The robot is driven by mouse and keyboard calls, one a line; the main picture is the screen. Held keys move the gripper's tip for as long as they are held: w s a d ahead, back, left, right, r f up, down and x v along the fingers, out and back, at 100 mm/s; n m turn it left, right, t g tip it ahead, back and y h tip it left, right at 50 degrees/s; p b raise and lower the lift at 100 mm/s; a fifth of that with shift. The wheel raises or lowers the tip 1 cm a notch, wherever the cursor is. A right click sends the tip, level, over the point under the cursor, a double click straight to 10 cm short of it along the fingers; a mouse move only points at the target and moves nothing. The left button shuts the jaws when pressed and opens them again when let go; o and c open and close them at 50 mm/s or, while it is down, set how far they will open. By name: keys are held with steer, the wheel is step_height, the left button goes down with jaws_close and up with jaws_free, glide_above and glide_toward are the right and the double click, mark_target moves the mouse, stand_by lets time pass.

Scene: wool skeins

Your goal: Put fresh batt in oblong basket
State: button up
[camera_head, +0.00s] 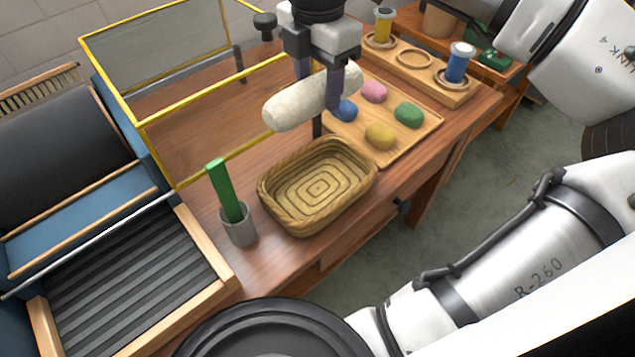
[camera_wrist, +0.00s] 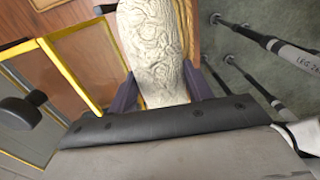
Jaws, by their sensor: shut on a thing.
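The fresh batt is a cream-white wool roll (camera_head: 300,100) with a swirled surface. My gripper (camera_head: 335,95) is shut on it near its right end and holds it raised above the table. The batt also fills the top middle of the wrist view (camera_wrist: 152,50), between the fingers (camera_wrist: 160,90). The oblong basket (camera_head: 318,188) is woven tan wicker with rounded corners and stands on the table below and slightly in front of the batt. It looks empty, with its bottom pattern in plain view.
A wooden tray (camera_head: 432,128) with several coloured wool balls lies right of the basket. A grey cup (camera_head: 238,228) with a green stick stands at its left. A yellow-framed clear panel (camera_head: 160,60) rises behind, and a ridged drum machine (camera_head: 120,285) is at left.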

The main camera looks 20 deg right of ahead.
steer(key=f+b, duration=0.4)
steer(key=f, duration=0.2)
steer(key=f+b, duration=0.3)
steer(key=f, duration=0.4)
steer(key=f+b, duration=0.4)
steer(key=f, duration=0.3)
steer(key=shift+s+d+f+b, duration=0.15)
steer(key=shift+s+f+b, duration=0.1)
steer(key=shift+b, duration=0.1)
steer(key=shift+f, duration=0.1)
steer(key=shift+f, duration=0.15)
steer(key=o, duration=1)
steer(key=shift+c, duration=0.2)
step_height(320, 180, up, 12)
steer(key=shift+r+p, duration=0.25)
steer(key=shift+p, duration=0.2)
